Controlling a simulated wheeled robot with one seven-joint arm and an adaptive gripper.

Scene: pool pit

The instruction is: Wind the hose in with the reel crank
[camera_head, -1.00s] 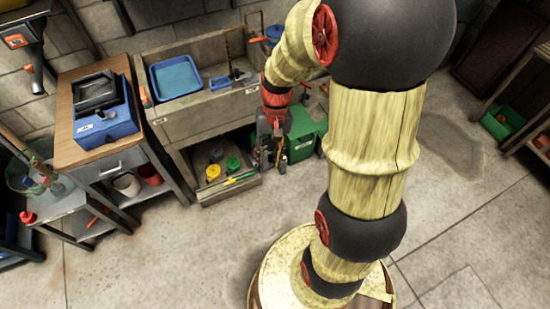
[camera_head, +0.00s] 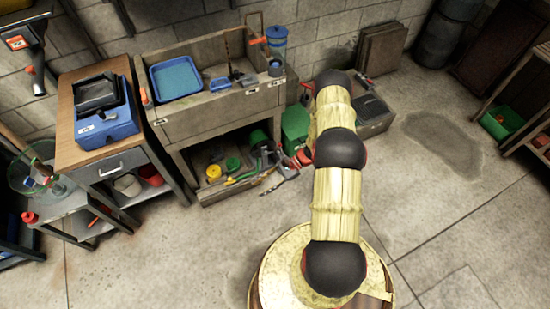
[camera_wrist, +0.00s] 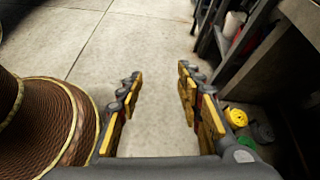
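I cannot make out a hose reel, its crank or a hose for certain in either view. A green case-like thing (camera_head: 295,122) stands on the floor right of the bench, partly behind my arm; I cannot tell whether it is the reel. My gripper (camera_wrist: 158,76) is open, with nothing between its fingers but the concrete floor beyond.
A wooden bench (camera_head: 205,119) holds a blue tray (camera_head: 175,77). Yellow (camera_wrist: 236,117) and grey (camera_wrist: 262,132) coils lie on its lower shelf, close right of my gripper. A cabinet (camera_head: 103,166) stands left, a grey box (camera_head: 373,117) right. The front floor is clear.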

